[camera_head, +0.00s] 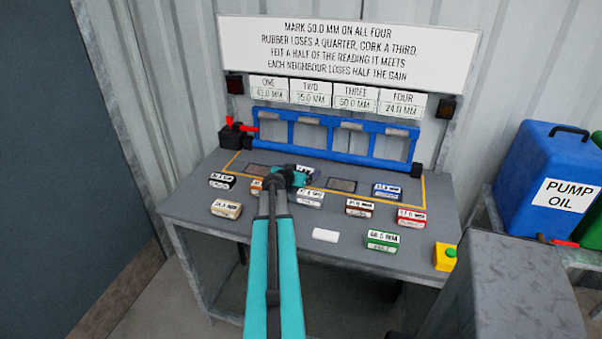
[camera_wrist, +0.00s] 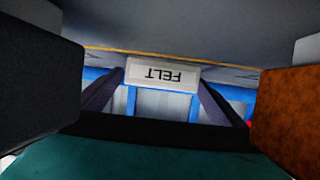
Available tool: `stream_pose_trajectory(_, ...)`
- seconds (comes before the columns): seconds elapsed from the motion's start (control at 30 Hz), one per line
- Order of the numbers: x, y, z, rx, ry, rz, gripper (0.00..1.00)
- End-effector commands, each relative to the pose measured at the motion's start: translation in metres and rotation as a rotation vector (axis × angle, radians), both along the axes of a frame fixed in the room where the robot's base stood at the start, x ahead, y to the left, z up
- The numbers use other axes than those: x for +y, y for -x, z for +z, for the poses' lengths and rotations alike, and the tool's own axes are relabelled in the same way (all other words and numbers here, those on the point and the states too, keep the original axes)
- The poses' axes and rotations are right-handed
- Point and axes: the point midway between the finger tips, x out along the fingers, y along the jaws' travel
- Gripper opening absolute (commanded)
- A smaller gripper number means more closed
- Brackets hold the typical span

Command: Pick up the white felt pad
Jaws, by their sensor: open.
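A white pad (camera_wrist: 135,76) with the word FELT, upside down, shows near the middle of the wrist view. It lies between and beyond two dark slanted bars that look like the fingers of my gripper (camera_wrist: 158,102). The pad appears apart from them. In the head view my gripper (camera_head: 297,178) is low over the middle of the bench, open and empty. It partly covers a labelled block behind it. A whitish block (camera_head: 311,199) sits just in front of it. I cannot tell which head-view block is the felt pad.
A brown block (camera_wrist: 292,115) and a dark shape (camera_wrist: 35,85) are close on either side in the wrist view. Several labelled blocks and a blank white piece (camera_head: 325,235) lie on the grey bench (camera_head: 270,236). A blue frame (camera_head: 345,158) stands behind.

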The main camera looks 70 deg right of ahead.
Motion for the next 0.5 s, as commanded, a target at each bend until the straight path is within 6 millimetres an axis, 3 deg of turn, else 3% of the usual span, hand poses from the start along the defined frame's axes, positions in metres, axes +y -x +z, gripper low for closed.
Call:
stream_pose_trajectory(0.43,0.0005,-0.0004,-0.0001,0.001,0.0,0.001,0.94)
stream_pose_trajectory(0.5,0.0006,-0.0004,-0.0001,0.001,0.0,0.001,0.85)
